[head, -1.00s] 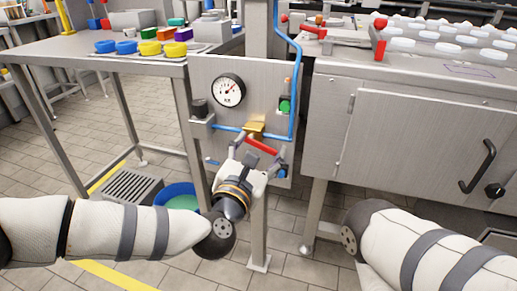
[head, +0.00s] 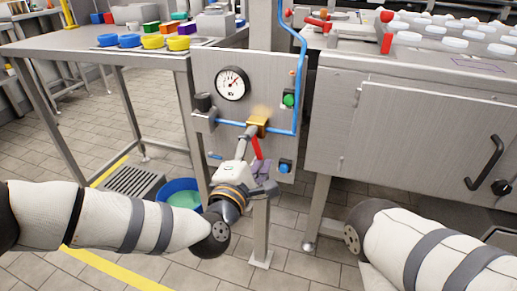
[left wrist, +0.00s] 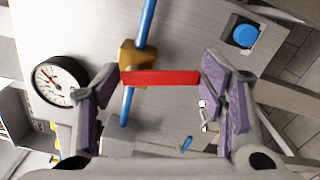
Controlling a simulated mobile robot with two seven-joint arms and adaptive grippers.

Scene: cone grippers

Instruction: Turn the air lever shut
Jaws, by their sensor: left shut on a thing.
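The air lever (head: 257,148) is a red bar on a brass valve (head: 257,124) on a grey metal panel. It hangs nearly straight down, crosswise to the blue pipe (head: 230,122). My left gripper (head: 253,154) is at the lever, with one finger on either side. In the left wrist view the lever (left wrist: 162,78) lies between the purple-padded fingers of the left gripper (left wrist: 160,82), across the blue pipe (left wrist: 146,25) beside the brass valve (left wrist: 133,60). The gripper is shut on the lever. My right gripper is out of view; only its arm shows at lower right.
A round gauge (head: 232,83) sits on the panel above left of the valve. A green button (head: 289,99) and a blue button (head: 285,166) are on its right side. A blue tub (head: 178,188) is on the floor. A metal cabinet (head: 410,130) stands to the right.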

